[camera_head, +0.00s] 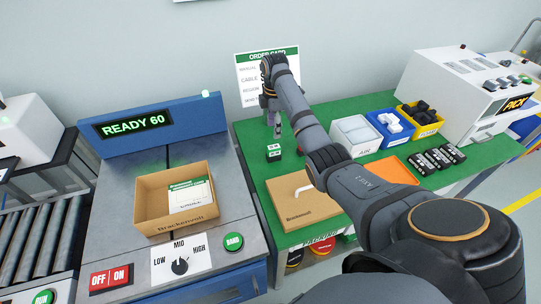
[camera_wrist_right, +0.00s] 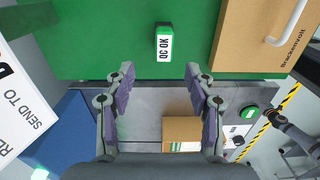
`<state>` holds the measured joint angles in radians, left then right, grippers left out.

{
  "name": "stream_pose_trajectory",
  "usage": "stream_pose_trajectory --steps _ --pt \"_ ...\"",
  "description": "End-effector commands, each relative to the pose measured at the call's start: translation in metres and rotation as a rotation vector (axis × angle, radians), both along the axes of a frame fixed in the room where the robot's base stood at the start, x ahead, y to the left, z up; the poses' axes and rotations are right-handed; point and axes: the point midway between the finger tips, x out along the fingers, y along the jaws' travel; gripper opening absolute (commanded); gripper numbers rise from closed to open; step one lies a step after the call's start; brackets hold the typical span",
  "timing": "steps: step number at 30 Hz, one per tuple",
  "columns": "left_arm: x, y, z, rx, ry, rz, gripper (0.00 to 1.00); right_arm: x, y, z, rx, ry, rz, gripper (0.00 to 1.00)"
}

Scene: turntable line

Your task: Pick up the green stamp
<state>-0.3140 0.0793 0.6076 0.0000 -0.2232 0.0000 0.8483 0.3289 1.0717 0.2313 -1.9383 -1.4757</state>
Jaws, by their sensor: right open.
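The green stamp (camera_wrist_right: 164,42) is a small block with a green end and a white face marked "QC OK". It stands on the green table (camera_wrist_right: 100,40); in the head view it shows small (camera_head: 273,153), below my right gripper. My right gripper (camera_wrist_right: 161,72) is open and empty, its two fingers spread wide. In the wrist view the stamp lies beyond the fingertips, apart from them and near the middle between them. In the head view the right gripper (camera_head: 274,122) is partly hidden by its own arm.
A closed cardboard box (camera_head: 300,205) with a white handle is right of the stamp. An open carton (camera_head: 178,222) sits on the turntable station to the left. White (camera_head: 354,136), blue (camera_head: 390,128) and yellow (camera_head: 420,118) bins stand at the right. An order card (camera_head: 250,70) stands behind.

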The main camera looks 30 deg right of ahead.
Motion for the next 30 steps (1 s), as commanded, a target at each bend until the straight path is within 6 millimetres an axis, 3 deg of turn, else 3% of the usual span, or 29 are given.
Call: stream_pose_trajectory --steps 3,11,17,24,30 --pt "0.003 0.000 0.002 0.000 -0.004 0.000 0.40 -0.001 0.000 -0.006 0.001 0.003 0.000 0.55" --pt "0.026 0.000 0.007 0.000 -0.041 -0.002 0.40 -0.001 0.000 -0.047 0.000 0.002 -0.001 0.55" --pt "0.025 0.000 0.008 0.000 -0.040 -0.002 0.40 -0.001 0.001 -0.054 -0.001 0.001 0.000 0.55" --pt "0.021 0.000 0.013 0.000 -0.033 -0.001 0.40 -0.006 0.004 -0.092 0.001 0.004 0.000 0.55" --pt "0.018 0.000 0.013 0.000 -0.028 -0.001 0.40 -0.005 0.004 -0.104 -0.001 -0.001 0.000 0.55"
